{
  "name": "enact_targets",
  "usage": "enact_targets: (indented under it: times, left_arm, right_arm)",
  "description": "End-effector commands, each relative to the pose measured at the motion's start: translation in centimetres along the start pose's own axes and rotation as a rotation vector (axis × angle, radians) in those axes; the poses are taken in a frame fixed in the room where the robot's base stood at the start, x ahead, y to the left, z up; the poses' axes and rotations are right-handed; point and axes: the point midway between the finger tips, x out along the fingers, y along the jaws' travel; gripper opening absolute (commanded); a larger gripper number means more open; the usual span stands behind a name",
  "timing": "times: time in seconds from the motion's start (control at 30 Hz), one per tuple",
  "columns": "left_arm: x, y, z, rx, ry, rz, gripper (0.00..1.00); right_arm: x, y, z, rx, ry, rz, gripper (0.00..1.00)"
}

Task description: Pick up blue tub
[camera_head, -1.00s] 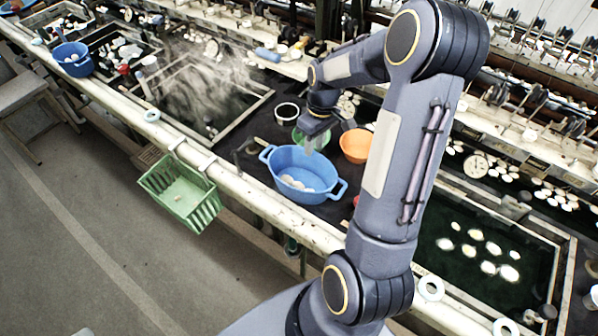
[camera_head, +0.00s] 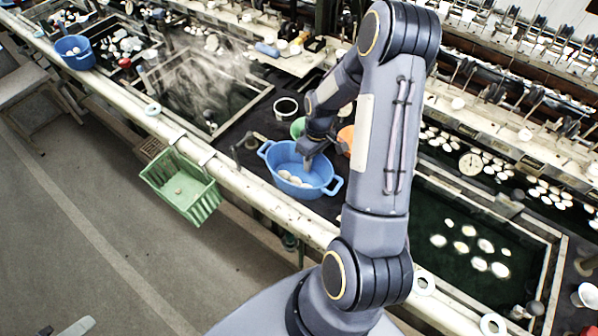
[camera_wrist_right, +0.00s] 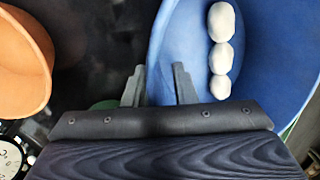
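The blue tub (camera_head: 283,158) is an oval basin with two loop handles and several white cocoons inside. It stands on the dark counter in the head view. My right gripper (camera_head: 308,163) is over the tub's far right side. In the right wrist view, the right gripper (camera_wrist_right: 158,78) has its two fingers apart with nothing held. The tub's blue wall (camera_wrist_right: 165,45) shows between and beyond the fingers; I cannot tell whether they touch it. A small grey part at the head view's bottom left edge may be my left gripper (camera_head: 72,328); its state is unclear.
An orange bowl (camera_wrist_right: 25,65) and a green bowl (camera_head: 298,127) stand close behind the tub. Another blue bucket (camera_head: 74,52) is far left. A dark water basin (camera_head: 465,245) lies right.

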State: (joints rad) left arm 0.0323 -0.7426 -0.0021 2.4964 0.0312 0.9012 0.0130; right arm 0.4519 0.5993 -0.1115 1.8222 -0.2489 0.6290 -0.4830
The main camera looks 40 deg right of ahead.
Motion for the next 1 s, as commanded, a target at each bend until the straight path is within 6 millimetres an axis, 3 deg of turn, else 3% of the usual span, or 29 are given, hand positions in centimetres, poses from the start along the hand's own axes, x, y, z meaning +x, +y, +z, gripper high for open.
enact_targets:
  times: [0.2,0.7,1.0]
  left_arm:
    - [0.0,0.0,0.0,0.000,0.000,0.000,0.36]
    - [0.0,0.0,0.0,0.000,0.000,0.000,0.36]
    - [0.4,-0.2,0.2,0.000,0.000,0.000,0.36]
  right_arm:
    - [0.0,0.0,0.0,0.000,0.000,0.000,0.00]
    - [-0.3,0.0,-0.1,0.000,0.001,0.000,0.00]
    - [-2.8,-0.3,-0.1,-0.001,0.003,0.001,0.00]
